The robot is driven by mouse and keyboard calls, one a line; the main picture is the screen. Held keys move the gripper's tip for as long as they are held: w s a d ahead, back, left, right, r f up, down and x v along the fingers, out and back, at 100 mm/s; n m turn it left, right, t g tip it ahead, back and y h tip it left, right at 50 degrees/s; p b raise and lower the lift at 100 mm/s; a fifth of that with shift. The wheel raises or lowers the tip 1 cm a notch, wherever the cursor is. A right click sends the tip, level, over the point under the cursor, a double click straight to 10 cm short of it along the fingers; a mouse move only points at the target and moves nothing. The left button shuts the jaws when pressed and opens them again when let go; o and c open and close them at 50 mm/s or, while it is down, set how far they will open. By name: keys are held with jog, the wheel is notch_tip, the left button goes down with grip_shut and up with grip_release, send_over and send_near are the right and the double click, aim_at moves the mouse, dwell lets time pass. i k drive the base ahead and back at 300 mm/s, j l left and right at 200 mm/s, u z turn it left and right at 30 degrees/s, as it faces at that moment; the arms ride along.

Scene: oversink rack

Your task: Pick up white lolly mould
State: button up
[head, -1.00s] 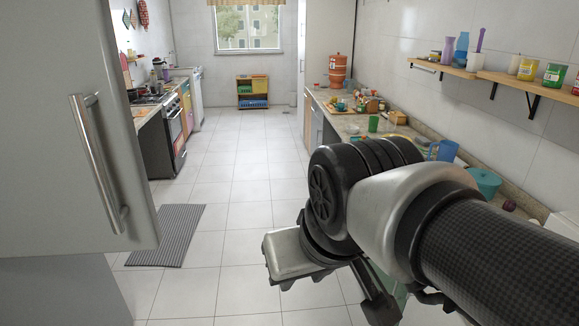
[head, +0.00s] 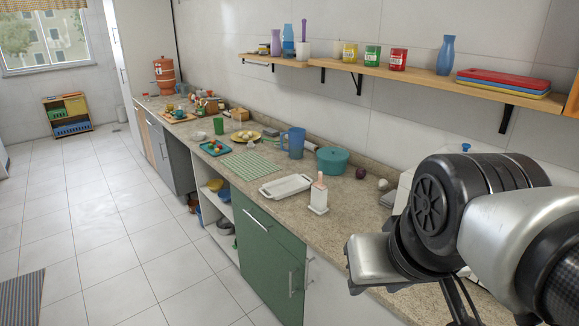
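The likely white lolly mould (head: 318,199) stands upright on the speckled counter, a small white block with a pinkish stick rising from its top. It is just right of a white tray (head: 287,186). My gripper (head: 462,306) is at the lower right, nearer to me than the mould and well apart from it. Its dark finger parts run down to the bottom edge of the picture and the tips are out of sight, so its opening cannot be made out.
The counter (head: 230,190) runs along the wall. Behind the mould are a teal pot (head: 332,160), a blue jug (head: 293,142) and a red onion (head: 361,172). A shelf (head: 430,81) with bottles and jars hangs above. Open tiled floor (head: 110,230) lies left of the green cabinet (head: 268,255).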

aim_at(320, 198)
jog(key=i+j+z, duration=0.15)
jog(key=z, duration=0.3)
jog(key=i+j+z, duration=0.1)
jog(key=j+z, duration=0.2)
jog(key=z, duration=0.2)
jog(key=i+j+z, duration=0.1)
jog(key=j, duration=0.25)
jog(key=i+j+z, duration=0.15)
jog(key=j, duration=0.25)
jog(key=j+z, duration=0.1)
jog(key=j, duration=0.25)
jog(key=i+j, duration=0.1)
jog(key=j, duration=0.4)
jog(key=i+j, duration=0.1)
jog(key=j, duration=0.85)
jog(key=i+j+z, duration=0.1)
jog(key=j, duration=0.35)
jog(key=i, duration=0.05)
